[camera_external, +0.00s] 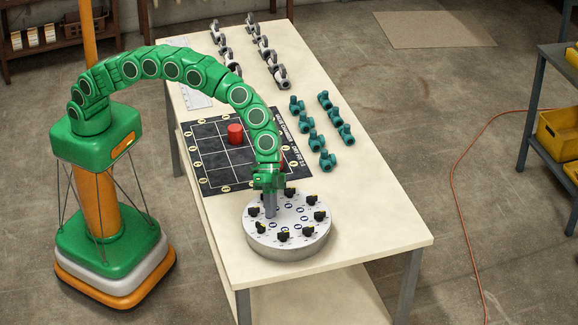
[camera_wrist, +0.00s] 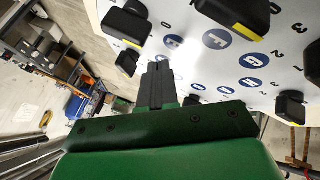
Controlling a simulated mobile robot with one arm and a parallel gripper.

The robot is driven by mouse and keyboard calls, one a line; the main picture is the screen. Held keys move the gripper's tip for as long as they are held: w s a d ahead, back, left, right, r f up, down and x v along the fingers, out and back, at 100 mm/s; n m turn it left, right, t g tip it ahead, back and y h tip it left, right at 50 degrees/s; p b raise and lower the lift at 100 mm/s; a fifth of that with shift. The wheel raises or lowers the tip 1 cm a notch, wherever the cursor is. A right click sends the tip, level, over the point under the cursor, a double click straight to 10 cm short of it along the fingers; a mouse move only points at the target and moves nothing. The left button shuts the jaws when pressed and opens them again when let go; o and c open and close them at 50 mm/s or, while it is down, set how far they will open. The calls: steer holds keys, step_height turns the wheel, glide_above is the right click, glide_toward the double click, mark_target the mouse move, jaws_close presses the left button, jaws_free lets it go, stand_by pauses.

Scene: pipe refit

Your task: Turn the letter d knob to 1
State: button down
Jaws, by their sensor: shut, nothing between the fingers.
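A round pale grey dial plate (camera_external: 288,249) stands at the near end of the table. Black knobs sit around its rim, and blue round letter labels lie inside them. My gripper (camera_external: 270,213) points down over the left-centre of the plate with its fingers together and empty. In the wrist view the shut fingers (camera_wrist: 158,70) reach toward the plate (camera_wrist: 195,65). Near them are a black knob with a yellow mark (camera_wrist: 230,18) and another black knob (camera_wrist: 127,22). I cannot read surely which label is d. Whether the fingertips touch the plate is unclear.
A dark grid mat (camera_external: 215,178) with a red cylinder (camera_external: 235,134) lies behind the plate. Several teal pipe fittings (camera_external: 327,160) stand to the right, and grey-white fittings (camera_external: 281,78) farther back. The table's near right corner (camera_external: 385,225) is bare.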

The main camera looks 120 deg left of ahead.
steer(key=v, duration=1)
steer(key=s+d+r+g+y, duration=0.1)
steer(key=s+r, duration=0.3)
steer(key=s, duration=0.5)
steer(key=s+d+r+m+g, duration=0.1)
steer(key=s+d+r, duration=0.15)
steer(key=s, duration=0.55)
steer(key=s+r+g+y, duration=0.1)
steer(key=s+r, duration=0.3)
steer(key=s, duration=0.5)
steer(key=s+a+n+g+y, duration=0.1)
steer(key=s+a, duration=0.2)
steer(key=s, duration=1)
steer(key=s+a+n+y, duration=0.1)
steer(key=s+a, duration=0.3)
steer(key=s, duration=0.9)
steer(key=s+a+n+g+y, duration=0.1)
steer(key=s+a+y, duration=0.1)
steer(key=s, duration=1.1)
steer(key=shift+a+n+g, duration=0.3)
steer(key=shift+a+n, duration=0.1)
steer(key=shift+a, duration=0.35)
steer(key=shift+s+f, duration=0.1)
steer(key=shift+f, duration=0.05)
